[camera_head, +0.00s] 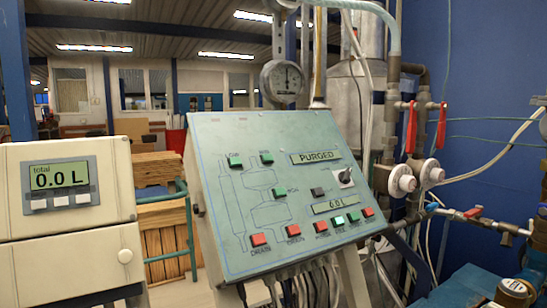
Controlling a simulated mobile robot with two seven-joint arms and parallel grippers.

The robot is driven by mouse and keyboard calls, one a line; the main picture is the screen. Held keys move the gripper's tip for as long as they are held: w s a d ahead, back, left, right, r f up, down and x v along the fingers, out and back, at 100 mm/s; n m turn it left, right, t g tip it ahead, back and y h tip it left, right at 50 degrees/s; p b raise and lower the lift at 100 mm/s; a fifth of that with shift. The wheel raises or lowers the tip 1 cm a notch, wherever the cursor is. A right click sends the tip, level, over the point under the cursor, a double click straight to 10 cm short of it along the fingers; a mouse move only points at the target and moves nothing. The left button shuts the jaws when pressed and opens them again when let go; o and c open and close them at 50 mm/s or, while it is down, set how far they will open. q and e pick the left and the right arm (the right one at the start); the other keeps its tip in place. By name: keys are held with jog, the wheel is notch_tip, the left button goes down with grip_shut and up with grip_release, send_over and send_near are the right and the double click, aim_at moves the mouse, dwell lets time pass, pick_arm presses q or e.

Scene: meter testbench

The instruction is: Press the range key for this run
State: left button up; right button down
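A sloped light-green control panel (222,205) stands in the middle. It carries green keys at the upper left (266,157) and a bottom row of keys. The row has red keys (292,231) on the left, two green keys (353,216), and a red key (368,212) at the right end. The left green key of that pair (338,221) looks brighter. A grey key (317,191) sits left of a rotary knob (344,177). The upper display (316,156) reads PURGED; the lower display (334,204) reads about 0.0 L. Neither gripper shows.
A cream meter box (70,240) at the left reads "total 0.0 L" above three small buttons (60,200). A round gauge (282,80) stands behind the panel. Pipes with red valve levers (411,126) crowd the right. Space before the panel looks clear.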

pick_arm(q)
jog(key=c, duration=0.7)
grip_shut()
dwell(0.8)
